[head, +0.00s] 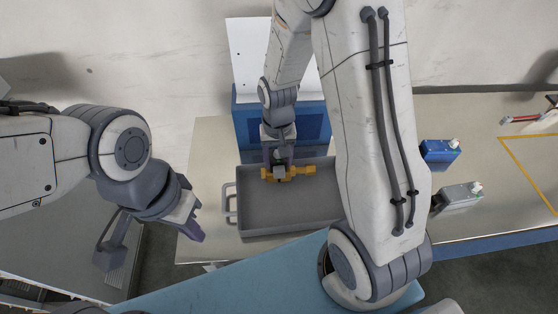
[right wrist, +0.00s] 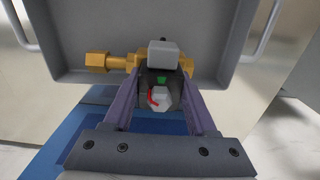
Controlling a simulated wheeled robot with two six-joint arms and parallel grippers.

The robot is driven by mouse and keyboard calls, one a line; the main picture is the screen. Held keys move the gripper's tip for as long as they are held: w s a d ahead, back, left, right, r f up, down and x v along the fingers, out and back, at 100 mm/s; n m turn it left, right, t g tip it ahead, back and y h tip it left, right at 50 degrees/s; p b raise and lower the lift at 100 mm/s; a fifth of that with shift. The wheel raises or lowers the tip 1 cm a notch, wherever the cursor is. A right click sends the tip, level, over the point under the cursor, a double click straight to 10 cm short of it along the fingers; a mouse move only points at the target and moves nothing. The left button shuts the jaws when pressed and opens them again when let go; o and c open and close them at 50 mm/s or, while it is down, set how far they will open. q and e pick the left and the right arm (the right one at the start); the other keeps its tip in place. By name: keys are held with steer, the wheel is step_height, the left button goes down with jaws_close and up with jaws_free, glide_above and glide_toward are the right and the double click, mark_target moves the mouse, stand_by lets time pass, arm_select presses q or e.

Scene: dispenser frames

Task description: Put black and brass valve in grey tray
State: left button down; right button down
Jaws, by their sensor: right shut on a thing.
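The black and brass valve (head: 303,170) is in my right gripper (head: 279,163), over the far part of the grey tray (head: 290,212). In the right wrist view, the purple fingers of my right gripper (right wrist: 160,92) are shut on the valve; its brass fitting (right wrist: 97,62) sticks out to the left. The tray (right wrist: 205,35) lies behind it there, and I cannot tell whether the valve touches it. The tray's right part is hidden by my right arm in the head view. My left gripper (head: 190,217) is left of the tray, apart from it; its jaw gap is unclear.
A blue box (head: 243,125) with a white panel (head: 250,50) stands behind the tray. A blue container (head: 439,151) and a grey container (head: 458,197) stand on the table to the right. A red-handled tool (head: 522,118) lies at the far right.

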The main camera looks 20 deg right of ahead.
steer(key=shift+f, duration=0.75)
steer(key=shift+f, duration=0.15)
steer(key=shift+c, duration=1)
jaws_free()
